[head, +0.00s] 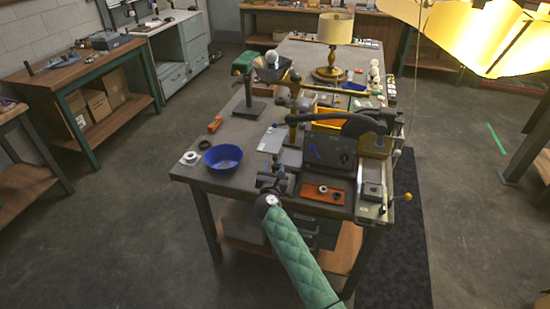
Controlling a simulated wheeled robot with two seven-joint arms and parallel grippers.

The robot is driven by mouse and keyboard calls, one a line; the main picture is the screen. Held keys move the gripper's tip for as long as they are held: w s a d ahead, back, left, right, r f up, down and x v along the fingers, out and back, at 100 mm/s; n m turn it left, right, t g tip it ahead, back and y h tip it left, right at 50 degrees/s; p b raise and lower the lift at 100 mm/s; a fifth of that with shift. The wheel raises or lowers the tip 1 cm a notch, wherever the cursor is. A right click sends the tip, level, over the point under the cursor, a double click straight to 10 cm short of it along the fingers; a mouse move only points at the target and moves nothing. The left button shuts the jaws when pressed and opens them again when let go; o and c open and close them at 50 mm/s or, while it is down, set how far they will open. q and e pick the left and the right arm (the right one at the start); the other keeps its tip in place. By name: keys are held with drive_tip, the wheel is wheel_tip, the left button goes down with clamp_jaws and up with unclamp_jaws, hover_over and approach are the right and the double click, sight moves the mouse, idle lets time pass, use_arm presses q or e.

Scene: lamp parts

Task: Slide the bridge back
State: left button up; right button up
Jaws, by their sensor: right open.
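My right arm, in a green quilted sleeve, reaches in from the bottom to the near edge of the workbench. Its dark right gripper (272,165) is open, over the bench's front part, beside a dark box-like unit (330,152). A brass-coloured post with a crossbar (330,93) stands behind the gripper and spans toward the right. It may be the bridge; I cannot tell for sure. A black curved arm (345,121) passes over the dark unit. The gripper appears apart from the post and crossbar. My left gripper is not in view.
A blue bowl (222,158) and a white ring-like part (190,158) are at the workbench's (205,182) left. An orange tray (322,190) lies at the front right. A lit table lamp (335,30) stands at the back. A large yellow shade hangs upper right.

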sight(275, 160)
drive_tip(key=w, duration=0.3)
drive_tip(key=w+p, duration=0.1)
drive_tip(key=shift+w+d, duration=0.25)
drive_tip(key=shift+w, duration=0.35)
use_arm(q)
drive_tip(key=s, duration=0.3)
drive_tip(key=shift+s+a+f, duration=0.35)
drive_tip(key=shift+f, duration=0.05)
use_arm(e)
drive_tip(key=shift+c, duration=0.2)
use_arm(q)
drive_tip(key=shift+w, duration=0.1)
use_arm(e)
clamp_jaws()
